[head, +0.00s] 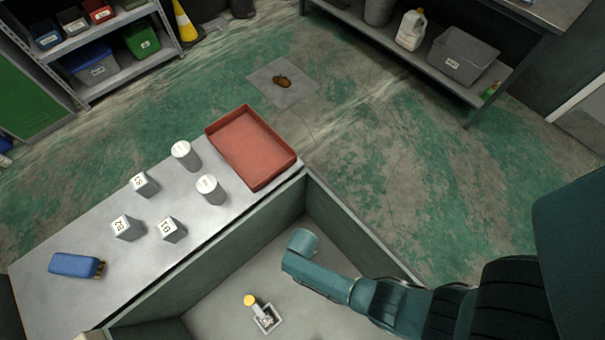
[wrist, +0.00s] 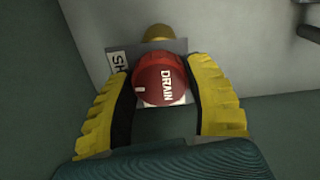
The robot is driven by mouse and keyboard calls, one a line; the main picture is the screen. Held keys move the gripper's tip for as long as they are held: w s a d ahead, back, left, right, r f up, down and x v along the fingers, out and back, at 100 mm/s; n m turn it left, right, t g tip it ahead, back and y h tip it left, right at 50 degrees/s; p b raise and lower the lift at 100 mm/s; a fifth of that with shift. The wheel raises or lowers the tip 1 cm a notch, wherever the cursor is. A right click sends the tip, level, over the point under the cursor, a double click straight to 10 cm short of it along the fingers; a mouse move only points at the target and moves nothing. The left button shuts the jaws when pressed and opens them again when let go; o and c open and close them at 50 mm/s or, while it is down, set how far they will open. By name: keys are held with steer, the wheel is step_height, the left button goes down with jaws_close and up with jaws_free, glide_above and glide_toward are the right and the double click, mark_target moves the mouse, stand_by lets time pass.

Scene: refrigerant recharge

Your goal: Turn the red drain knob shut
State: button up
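The red drain knob (wrist: 161,78), marked DRAIN with a short white mark near its edge, fills the middle of the wrist view. It is mounted on a grey plate, with a partly hidden label reading "SH" (wrist: 118,61) at its left. A brass-coloured round part (wrist: 157,33) shows behind it. My gripper (wrist: 160,84) has its yellow, black-padded fingers on either side of the knob, very close to its edges. I cannot tell whether the pads touch it. In the head view the knob and gripper fingers are not visible; my teal arm reaches down into the bay.
The grey-walled bay (head: 215,318) holds a yellow-topped fitting (head: 250,300) beside a small white square holder (head: 268,318). The bench alongside carries a red tray (head: 250,147), several grey cans and blocks, and a blue item (head: 75,265). A dark pipe (wrist: 308,32) shows upper right.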

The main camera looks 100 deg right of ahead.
steer(key=o, duration=0.4)
steer(key=shift+o, duration=0.2)
step_height(320, 180, up, 12)
stand_by(0.5)
